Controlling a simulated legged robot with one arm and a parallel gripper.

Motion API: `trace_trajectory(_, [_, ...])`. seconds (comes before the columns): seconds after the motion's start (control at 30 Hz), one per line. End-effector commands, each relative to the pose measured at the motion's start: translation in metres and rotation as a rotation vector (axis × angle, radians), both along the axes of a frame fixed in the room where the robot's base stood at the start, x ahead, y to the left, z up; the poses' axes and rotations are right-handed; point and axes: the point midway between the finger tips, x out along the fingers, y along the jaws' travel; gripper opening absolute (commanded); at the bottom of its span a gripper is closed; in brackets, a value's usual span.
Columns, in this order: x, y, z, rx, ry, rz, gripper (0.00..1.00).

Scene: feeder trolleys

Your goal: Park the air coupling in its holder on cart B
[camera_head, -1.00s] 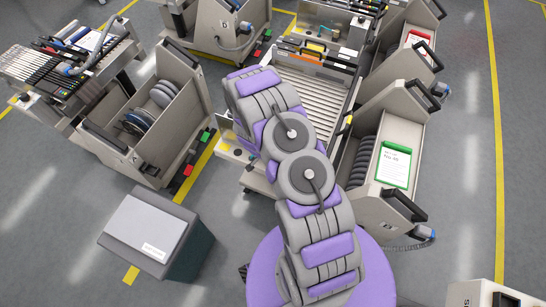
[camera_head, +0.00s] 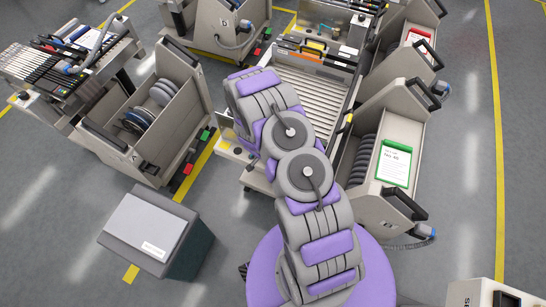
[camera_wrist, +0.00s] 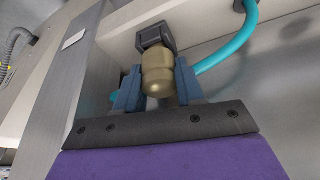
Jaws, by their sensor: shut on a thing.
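In the wrist view, my gripper (camera_wrist: 159,88) is shut on the brass air coupling (camera_wrist: 158,72), with one blue-grey finger on each side. The coupling's far end meets a dark square block (camera_wrist: 155,36) on a pale panel, which looks like the holder. I cannot tell whether the coupling is seated in it or only touches it. A teal hose (camera_wrist: 238,47) curves behind the right finger. In the head view, my arm hides the gripper and coupling. A cart (camera_head: 395,200) with a green-framed card stands at right; its letter is too small to read surely.
A cart with reels (camera_head: 150,115) stands at left, and a slatted trolley bed (camera_head: 310,90) lies behind my arm. A grey bin (camera_head: 150,230) stands at lower left. Another cart (camera_head: 215,25) is at the back. Floor is open at far right, beyond the yellow line (camera_head: 497,130).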

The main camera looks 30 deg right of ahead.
Motion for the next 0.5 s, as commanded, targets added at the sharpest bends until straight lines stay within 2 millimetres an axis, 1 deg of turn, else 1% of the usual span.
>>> trace_trajectory(0.33, [0.0, 0.0, -0.0049, 0.0, 0.0, 0.0, 0.0])
trace_trajectory(0.37, [0.0, -0.0001, -0.0048, 0.0, 0.0, 0.0, 0.4])
trace_trajectory(0.5, [0.0002, -0.0001, -0.0045, 0.0, 0.0, 0.0, 0.53])
